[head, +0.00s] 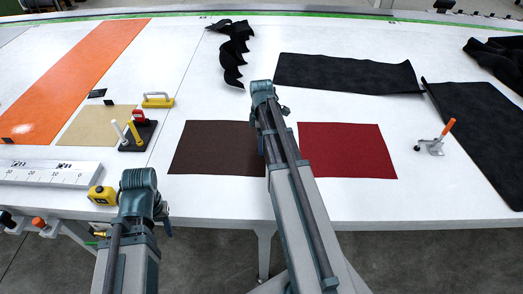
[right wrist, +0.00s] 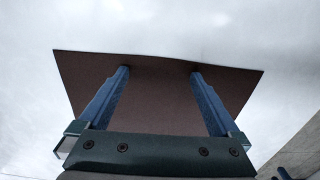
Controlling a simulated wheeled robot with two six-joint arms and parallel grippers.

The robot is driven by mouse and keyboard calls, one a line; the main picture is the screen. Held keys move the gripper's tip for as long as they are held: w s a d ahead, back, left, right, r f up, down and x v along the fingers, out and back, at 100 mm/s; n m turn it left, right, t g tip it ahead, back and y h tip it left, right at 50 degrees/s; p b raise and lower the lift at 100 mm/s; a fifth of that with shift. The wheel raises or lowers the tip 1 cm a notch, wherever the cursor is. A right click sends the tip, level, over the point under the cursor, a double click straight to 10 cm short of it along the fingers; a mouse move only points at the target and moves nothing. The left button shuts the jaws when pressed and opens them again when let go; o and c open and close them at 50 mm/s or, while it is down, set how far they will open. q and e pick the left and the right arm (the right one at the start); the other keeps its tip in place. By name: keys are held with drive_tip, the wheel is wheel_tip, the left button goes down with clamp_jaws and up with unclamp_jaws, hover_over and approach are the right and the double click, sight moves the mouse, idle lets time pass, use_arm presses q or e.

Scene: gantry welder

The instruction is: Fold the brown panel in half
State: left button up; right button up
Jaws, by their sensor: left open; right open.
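The brown panel (head: 218,148) lies flat on the white table in the head view, left of the red panel. My right arm crosses over its right edge and hides part of it. In the right wrist view the brown panel (right wrist: 160,100) lies under my right gripper (right wrist: 160,70). That gripper is open, its two blue fingers apart over the panel; whether they touch it is unclear. My left gripper (head: 164,227) is low by the table's front edge, left of and in front of the brown panel, mostly hidden by its own arm. It holds nothing visible.
A red panel (head: 347,150) lies right of the brown one. A toggle clamp (head: 436,140) stands farther right. Black sheets (head: 348,73) lie behind. A yellow tape measure (head: 102,195) and a dark stand (head: 138,136) are on the left. White table is clear in front of the panels.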

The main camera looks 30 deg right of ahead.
clamp_jaws()
idle(1.0)
idle(0.4)
